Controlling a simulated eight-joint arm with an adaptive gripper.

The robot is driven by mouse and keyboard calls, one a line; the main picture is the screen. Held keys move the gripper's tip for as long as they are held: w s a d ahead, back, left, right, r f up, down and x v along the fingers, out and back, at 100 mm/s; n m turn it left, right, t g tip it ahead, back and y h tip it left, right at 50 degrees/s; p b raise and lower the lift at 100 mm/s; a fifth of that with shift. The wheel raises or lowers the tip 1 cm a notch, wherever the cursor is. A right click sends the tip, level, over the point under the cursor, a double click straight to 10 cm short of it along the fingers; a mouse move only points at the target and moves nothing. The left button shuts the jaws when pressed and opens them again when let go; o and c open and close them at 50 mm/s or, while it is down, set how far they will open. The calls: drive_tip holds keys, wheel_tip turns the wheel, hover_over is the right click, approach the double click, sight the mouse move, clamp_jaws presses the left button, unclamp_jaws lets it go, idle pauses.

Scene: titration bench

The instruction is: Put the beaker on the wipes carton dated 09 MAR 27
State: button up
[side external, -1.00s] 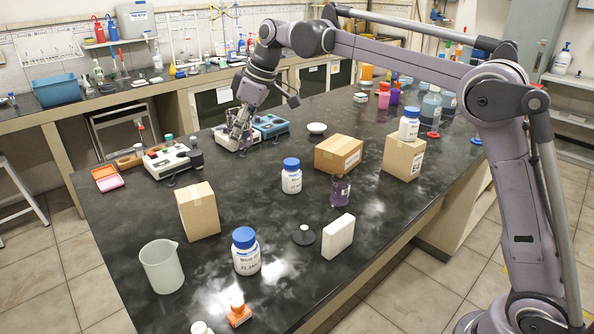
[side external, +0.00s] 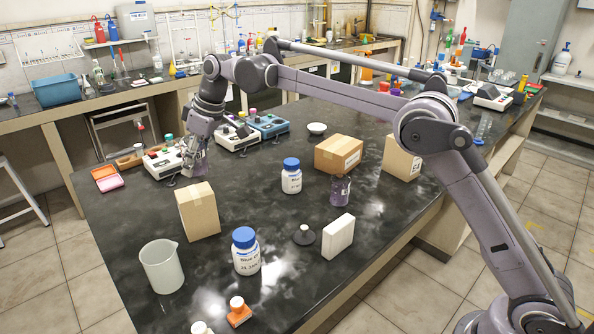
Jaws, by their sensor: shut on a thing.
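My gripper (side external: 194,160) points down over the far left part of the bench, beside the titration instrument (side external: 163,160). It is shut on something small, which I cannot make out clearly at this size. A large pale beaker (side external: 161,267) stands upright at the front left, away from the gripper. Three brown cartons stand on the bench: one at the left (side external: 198,212), one low and wide in the middle (side external: 338,154), and one at the right (side external: 401,158). The middle and right cartons show white labels, but no date is readable. The left carton's visible faces show no readable label.
White bottles with blue lids (side external: 246,252) (side external: 291,176), a dark purple vessel (side external: 340,190), a white block (side external: 338,236) and an orange-based item (side external: 238,311) stand nearby. A white dish (side external: 317,128) lies farther back. Bare bench lies between the left carton and the middle bottle.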

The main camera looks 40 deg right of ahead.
sight(194, 192)
drive_tip(key=shift+w+a+f, duration=0.25)
drive_tip(key=shift+a+f, duration=0.35)
drive_tip(key=shift+a, duration=0.25)
drive_tip(key=shift+f, duration=1.95)
drive_tip(key=shift+f, duration=0.15)
drive_tip(key=o, duration=1.4)
